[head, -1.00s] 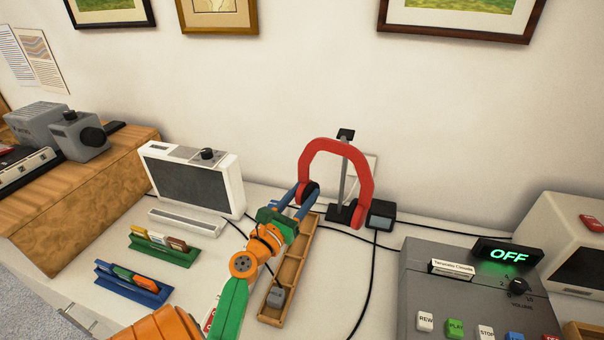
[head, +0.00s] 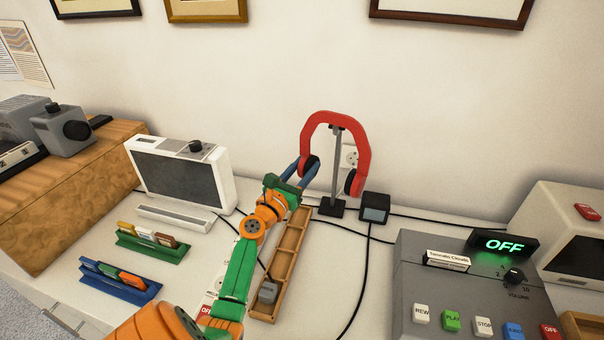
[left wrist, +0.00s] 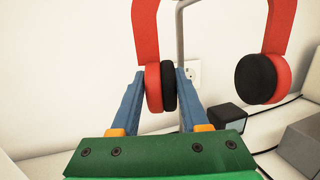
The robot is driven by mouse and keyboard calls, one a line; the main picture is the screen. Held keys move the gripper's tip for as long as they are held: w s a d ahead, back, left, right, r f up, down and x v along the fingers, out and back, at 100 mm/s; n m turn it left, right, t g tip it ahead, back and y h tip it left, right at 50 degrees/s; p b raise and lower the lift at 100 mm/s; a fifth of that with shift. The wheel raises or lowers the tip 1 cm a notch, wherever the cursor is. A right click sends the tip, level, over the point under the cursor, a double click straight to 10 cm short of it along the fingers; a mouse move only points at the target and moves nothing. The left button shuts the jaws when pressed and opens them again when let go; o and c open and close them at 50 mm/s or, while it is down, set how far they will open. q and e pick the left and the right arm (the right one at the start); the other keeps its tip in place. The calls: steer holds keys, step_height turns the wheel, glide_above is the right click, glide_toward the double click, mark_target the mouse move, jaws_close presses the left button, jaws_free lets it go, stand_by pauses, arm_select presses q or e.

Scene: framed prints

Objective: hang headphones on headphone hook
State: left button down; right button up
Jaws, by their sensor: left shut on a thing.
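The red headphones (head: 364,150) with black ear pads are upright around the headphone hook's grey post (head: 337,180), which stands on a dark base on the desk. The band's top is close to the post's top; I cannot tell whether they touch. My left gripper (head: 308,170) is shut on the left ear cup. In the left wrist view, the blue fingers (left wrist: 161,90) sit either side of that red and black cup (left wrist: 153,88), and the other cup (left wrist: 262,78) hangs free at the right. The right gripper is not in view.
A wooden tray (head: 283,262) lies below my left arm. A small dark box (head: 375,207) with a cable stands right of the hook's base. A grey control panel (head: 440,275) is at the right, a white speaker-like box (head: 225,172) at the left. A wall socket (head: 350,157) is behind.

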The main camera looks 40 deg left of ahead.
arm_select(q)
steer(key=shift+w+a+f+b, duration=0.15)
steer(key=shift+w+a+b, duration=0.2)
steer(key=shift+w, duration=0.2)
steer(key=shift+w+a+f+b, duration=0.1)
steer(key=shift+w+a+b, duration=0.2)
steer(key=shift+w, duration=0.25)
steer(key=shift+w+a+f+b, duration=0.15)
steer(key=shift+w+a+b, duration=0.3)
steer(key=shift+w+b, duration=0.4)
steer(key=shift+w+a+f+b, duration=0.15)
steer(key=shift+w+f+b, duration=0.1)
steer(key=shift+f+b, duration=0.35)
steer(key=shift+w+a+f+b, duration=0.1)
steer(key=shift+w+f+b, duration=0.25)
steer(key=shift+b, duration=0.3)
steer(key=shift+s, duration=0.1)
steer(key=shift+c, duration=1.6)
jaws_free()
steer(key=shift+s, duration=0.15)
steer(key=p+v, duration=0.1)
steer(key=v, duration=0.6)
